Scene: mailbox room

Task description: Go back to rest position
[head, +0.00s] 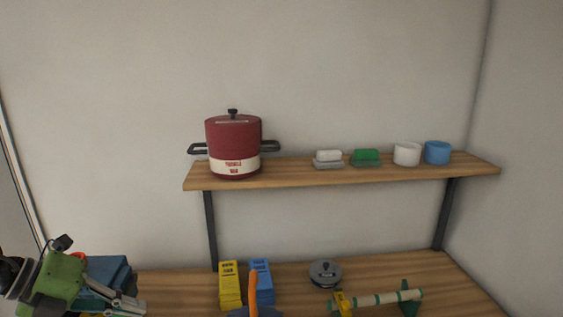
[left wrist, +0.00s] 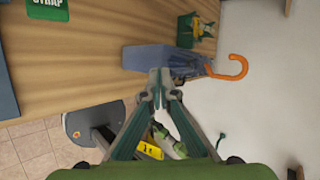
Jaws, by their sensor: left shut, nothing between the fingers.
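My left gripper (head: 132,302) is at the lower left of the head view, in front of a blue item (head: 112,272). In the left wrist view my left gripper (left wrist: 160,82) has its fingertips together with nothing between them. The tips show just in front of a blue-grey container (left wrist: 150,57) at the table edge; I cannot tell if they touch. My right gripper is in neither view.
A wooden shelf (head: 300,178) carries a red pot (head: 233,138), sponges and cups. The table (head: 165,285) below holds yellow (head: 230,285) and blue boxes, a grey lid (head: 325,273) and a striped roller-like item (head: 375,299). An orange hook (left wrist: 238,68) sticks out beside the container.

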